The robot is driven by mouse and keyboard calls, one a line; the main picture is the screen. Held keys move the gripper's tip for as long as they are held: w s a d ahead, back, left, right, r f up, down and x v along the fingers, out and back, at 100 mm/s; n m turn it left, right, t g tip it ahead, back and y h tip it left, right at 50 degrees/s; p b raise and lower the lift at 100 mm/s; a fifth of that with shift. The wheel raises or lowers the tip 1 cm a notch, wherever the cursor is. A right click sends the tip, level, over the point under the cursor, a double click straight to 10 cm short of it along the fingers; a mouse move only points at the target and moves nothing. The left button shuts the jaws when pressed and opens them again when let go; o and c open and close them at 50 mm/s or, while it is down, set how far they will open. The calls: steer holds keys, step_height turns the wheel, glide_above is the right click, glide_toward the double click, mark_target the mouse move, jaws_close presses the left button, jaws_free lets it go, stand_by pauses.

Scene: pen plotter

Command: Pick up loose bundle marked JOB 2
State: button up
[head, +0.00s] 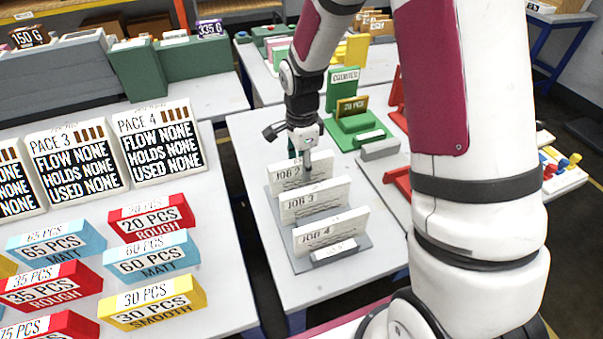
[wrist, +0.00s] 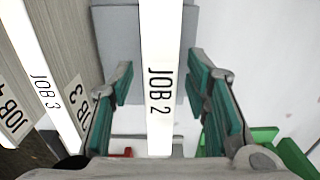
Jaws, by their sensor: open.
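The JOB 2 bundle (head: 286,178) is a white upright slab with dark lettering, at the back of a row of similar bundles in the head view. In the wrist view the JOB 2 bundle (wrist: 160,95) runs down the middle of the picture, label facing the camera. My gripper (head: 305,155) is over the JOB 2 bundle in the head view. In the wrist view my gripper (wrist: 165,95) is open, with one green-padded finger on each side of the bundle and a visible gap on both sides.
The JOB 3 bundle (head: 312,203) and JOB 4 bundle (head: 330,233) stand in front on the same grey base (head: 278,215). JOB 3 (wrist: 45,75) is close to the left finger. Bare white table lies in front.

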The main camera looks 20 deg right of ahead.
steer(key=shift+f, duration=0.55)
jaws_close()
steer(key=shift+r, duration=0.15)
